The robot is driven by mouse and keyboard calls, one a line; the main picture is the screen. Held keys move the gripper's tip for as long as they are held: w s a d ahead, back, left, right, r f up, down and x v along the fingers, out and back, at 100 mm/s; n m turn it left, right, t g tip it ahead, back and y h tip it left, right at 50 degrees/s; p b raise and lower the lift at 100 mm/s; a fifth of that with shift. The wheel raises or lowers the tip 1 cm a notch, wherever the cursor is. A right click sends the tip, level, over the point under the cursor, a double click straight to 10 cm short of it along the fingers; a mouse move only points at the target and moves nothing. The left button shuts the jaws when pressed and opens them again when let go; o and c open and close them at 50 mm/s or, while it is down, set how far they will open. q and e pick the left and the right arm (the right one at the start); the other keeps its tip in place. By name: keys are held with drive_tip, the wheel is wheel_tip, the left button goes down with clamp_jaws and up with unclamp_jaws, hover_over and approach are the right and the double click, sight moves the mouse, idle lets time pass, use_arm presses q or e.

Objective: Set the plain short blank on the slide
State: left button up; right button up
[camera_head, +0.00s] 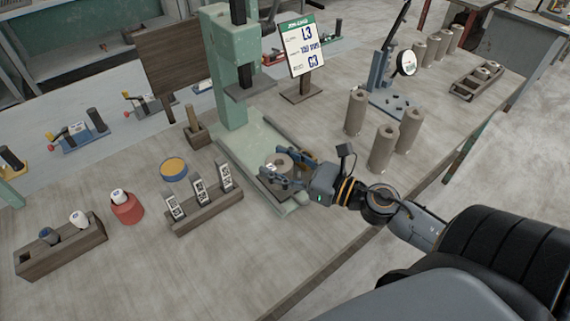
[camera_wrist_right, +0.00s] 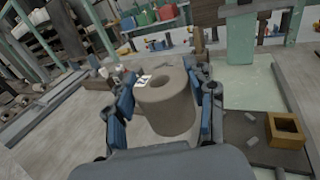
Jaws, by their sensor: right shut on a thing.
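My right gripper (camera_head: 277,174) is shut on a short, grey-brown cylindrical blank (camera_head: 281,161) with a hole in its top. In the right wrist view, the blank (camera_wrist_right: 167,105) stands upright between the blue-padded fingers (camera_wrist_right: 165,108). A small white marked patch shows at its top rim. The gripper and blank are over the front of the green press base (camera_head: 239,146), where a grey slide plate (camera_head: 288,205) shows partly beneath them. I cannot tell whether the blank touches the plate. My left gripper is not in view.
Tall hollow cylinders (camera_head: 355,112) stand right of the press. A wooden rack (camera_head: 206,215) with tags stands to the left, near a yellow-topped tin (camera_head: 174,169) and a red pot (camera_head: 126,208). A sign (camera_head: 304,48) stands behind.

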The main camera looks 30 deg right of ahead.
drive_tip(key=w+d+f, duration=0.4)
drive_tip(key=w+f, duration=0.1)
drive_tip(key=w+d+f, duration=0.3)
drive_tip(key=shift+w+f, duration=0.1)
wheel_tip(320, 180, down, 3)
drive_tip(key=shift+w+d+r+p, duration=0.1)
drive_tip(key=shift+w+p, duration=0.05)
drive_tip(key=shift+p, duration=0.25)
drive_tip(key=shift+f, duration=0.3)
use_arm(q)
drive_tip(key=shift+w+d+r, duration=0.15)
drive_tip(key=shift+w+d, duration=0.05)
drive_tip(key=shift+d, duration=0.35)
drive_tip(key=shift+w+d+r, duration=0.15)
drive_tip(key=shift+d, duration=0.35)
